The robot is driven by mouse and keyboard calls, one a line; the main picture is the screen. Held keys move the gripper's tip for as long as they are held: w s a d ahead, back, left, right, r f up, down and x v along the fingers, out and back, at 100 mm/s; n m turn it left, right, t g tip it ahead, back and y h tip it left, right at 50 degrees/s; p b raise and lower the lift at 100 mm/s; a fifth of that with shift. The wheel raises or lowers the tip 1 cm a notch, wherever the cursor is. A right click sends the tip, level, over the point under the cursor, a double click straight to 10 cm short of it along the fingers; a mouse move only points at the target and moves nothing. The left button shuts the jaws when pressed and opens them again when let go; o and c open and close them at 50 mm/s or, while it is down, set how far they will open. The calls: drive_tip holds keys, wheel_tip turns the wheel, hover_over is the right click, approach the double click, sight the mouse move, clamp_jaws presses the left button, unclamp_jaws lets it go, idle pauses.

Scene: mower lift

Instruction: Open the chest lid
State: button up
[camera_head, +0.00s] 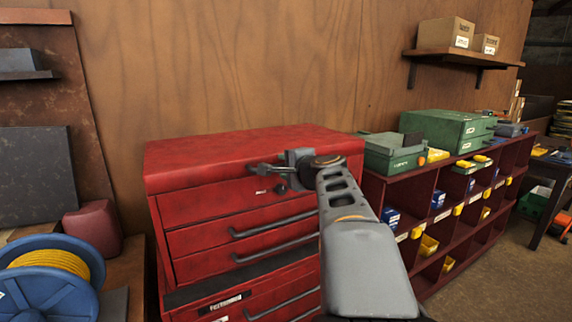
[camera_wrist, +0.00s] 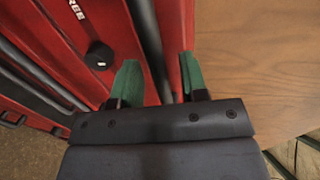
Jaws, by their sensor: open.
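The red tool chest (camera_head: 235,205) stands against the wooden wall, with its lid (camera_head: 240,150) down and closed. My gripper (camera_head: 262,170) is at the front of the chest, just under the lid's front edge. In the wrist view my gripper's green fingertips (camera_wrist: 160,78) are apart. A dark bar (camera_wrist: 150,40) along the chest front runs between them; I cannot tell whether either finger touches it. A round black lock (camera_wrist: 98,55) sits beside the left finger, and it also shows in the head view (camera_head: 281,189). My wrist and forearm hide the right part of the chest front.
Drawer handles (camera_head: 275,225) stick out from the chest below my gripper. A dark red shelf unit (camera_head: 410,210) with green cases (camera_head: 445,128) stands to the right. A blue cable reel (camera_head: 50,290) is at the lower left. The wall above the lid is clear.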

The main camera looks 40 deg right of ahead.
drive_tip(key=shift+w+f, duration=0.1)
drive_tip(key=shift+w, duration=0.35)
drive_tip(key=shift+c, duration=0.5)
clamp_jaws()
